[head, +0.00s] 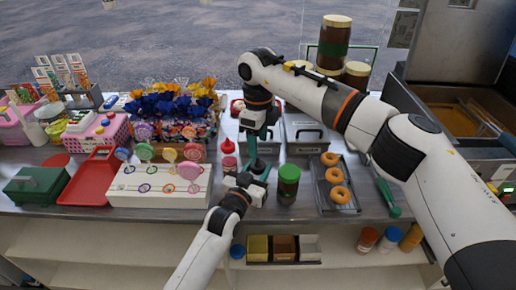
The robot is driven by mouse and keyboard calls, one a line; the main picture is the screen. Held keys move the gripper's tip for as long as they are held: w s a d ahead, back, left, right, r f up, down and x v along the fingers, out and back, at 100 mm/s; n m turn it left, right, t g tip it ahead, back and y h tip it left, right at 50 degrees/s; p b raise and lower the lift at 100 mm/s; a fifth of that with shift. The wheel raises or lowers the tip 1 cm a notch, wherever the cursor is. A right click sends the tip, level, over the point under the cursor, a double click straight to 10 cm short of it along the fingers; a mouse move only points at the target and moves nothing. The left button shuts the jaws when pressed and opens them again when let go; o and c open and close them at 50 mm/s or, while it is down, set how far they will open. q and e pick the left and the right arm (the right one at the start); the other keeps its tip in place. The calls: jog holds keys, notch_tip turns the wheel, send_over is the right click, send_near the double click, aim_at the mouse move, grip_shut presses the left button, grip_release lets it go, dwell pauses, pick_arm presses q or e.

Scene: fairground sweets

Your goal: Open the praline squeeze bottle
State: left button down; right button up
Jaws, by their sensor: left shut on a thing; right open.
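The dark brown squeeze bottle (257,166), which I take to be the praline one, stands near the counter's front edge, partly hidden by both grippers. My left gripper (258,174) comes from below and is shut on it at its lower part. My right gripper (254,146) points down just above the bottle, open, with its green fingers close around the top. I cannot tell whether the fingers touch the cap, nor whether the cap is on.
A red squeeze bottle (228,155) stands just left, and a green-and-brown jar (288,182) just right. A donut tray (325,197), a white lollipop stand (135,196) and a red tray (82,190) flank them. A shelf with small boxes (284,247) lies below.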

aim_at(258, 158)
jog(key=shift+f, duration=3.9)
jog(key=shift+c, duration=0.6)
jog(key=c, duration=0.9)
jog(key=n, duration=0.3)
jog(key=o, duration=1.1)
jog(key=shift+r, duration=0.1)
